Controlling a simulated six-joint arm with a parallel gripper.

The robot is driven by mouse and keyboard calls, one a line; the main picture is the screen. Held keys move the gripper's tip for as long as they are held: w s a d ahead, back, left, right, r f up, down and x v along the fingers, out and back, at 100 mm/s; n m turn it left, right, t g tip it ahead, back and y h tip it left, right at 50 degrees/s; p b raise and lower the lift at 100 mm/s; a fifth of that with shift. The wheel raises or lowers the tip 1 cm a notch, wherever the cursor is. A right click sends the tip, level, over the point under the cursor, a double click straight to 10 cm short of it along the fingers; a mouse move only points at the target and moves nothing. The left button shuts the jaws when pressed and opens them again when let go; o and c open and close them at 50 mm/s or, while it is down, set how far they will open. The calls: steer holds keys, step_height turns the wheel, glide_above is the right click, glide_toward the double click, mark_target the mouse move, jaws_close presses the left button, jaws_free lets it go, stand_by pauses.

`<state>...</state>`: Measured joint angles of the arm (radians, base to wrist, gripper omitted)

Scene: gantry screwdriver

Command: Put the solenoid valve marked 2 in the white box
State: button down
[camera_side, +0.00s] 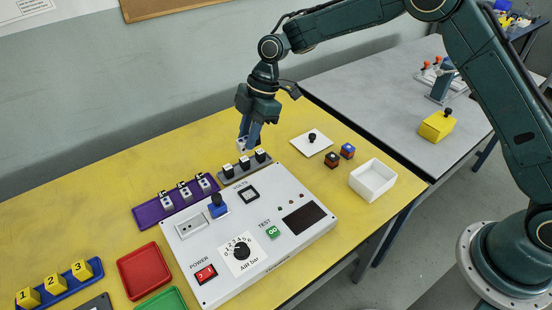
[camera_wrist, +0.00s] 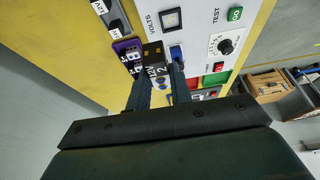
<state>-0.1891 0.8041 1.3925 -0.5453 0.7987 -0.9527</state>
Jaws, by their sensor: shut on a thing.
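My gripper (camera_side: 249,136) is above the grey strip behind the control panel. The white box (camera_side: 388,186) is open and looks empty. It stands on the yellow table right of the panel, well to the right of my gripper.
The control panel (camera_side: 257,257) fills the middle. A purple tray (camera_side: 149,216) with several small blocks and a grey strip (camera_side: 228,171) with black blocks lie behind it.

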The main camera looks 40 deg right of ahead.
steer(key=s+d+f, duration=0.3)
steer(key=d, duration=0.5)
steer(key=s+d+f, duration=0.2)
steer(key=d, duration=0.7)
steer(key=s+d+f, duration=0.4)
steer(key=s+d, duration=0.6)
steer(key=s, duration=0.3)
steer(key=shift+d+f, duration=0.15)
steer(key=shift+d, duration=0.25)
steer(key=shift+f, duration=0.2)
steer(key=shift+f, duration=2.65)
steer(key=shift+f, duration=0.75)
steer(key=c, duration=1)
jaws_free()
steer(key=shift+o, duration=0.2)
